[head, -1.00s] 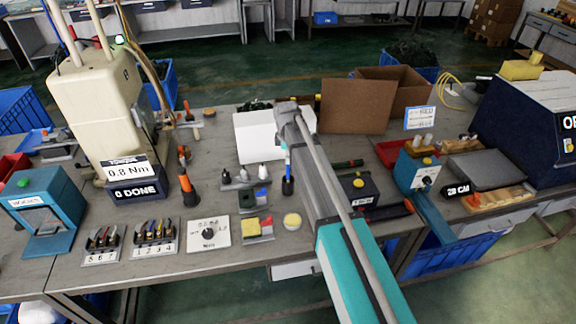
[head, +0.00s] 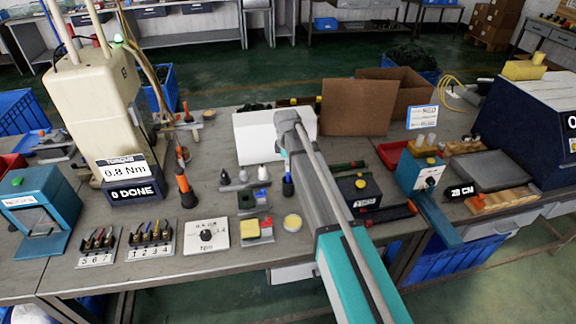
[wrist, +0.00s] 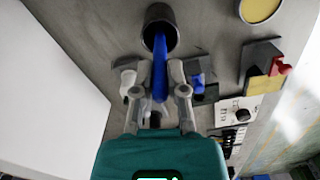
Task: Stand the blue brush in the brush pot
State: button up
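The blue brush (wrist: 160,66) runs between the fingers of my gripper (wrist: 160,80) in the wrist view. The fingers look shut on it, with little or no gap at its sides. Its far end reaches into the mouth of the dark round brush pot (wrist: 163,15); how deep it sits is hard to tell. In the head view the brush pot (head: 288,188) stands on the bench just left of my arm, with the brush above it. My gripper is mostly hidden behind my own arm there.
Left of the pot stand a rack of small bottles (head: 243,180) and a block with a yellow sponge (head: 250,228). A round yellow tin (head: 292,221) lies in front. A white panel (head: 255,137) and a cardboard box (head: 355,108) stand behind. A black box (head: 358,190) is to the right.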

jog(key=o, duration=0.5)
jog(key=shift+c, duration=0.2)
jog(key=shift+r, duration=0.15)
notch_tip(320, 180, up, 12)
jog(key=p, duration=1.2)
jog(key=shift+a, duration=0.15)
dwell(0.5)
jog(key=s+d+m, duration=1.8)
jog(key=s+d, duration=0.5)
jog(key=s, duration=0.3)
jog(key=shift+d, duration=0.2)
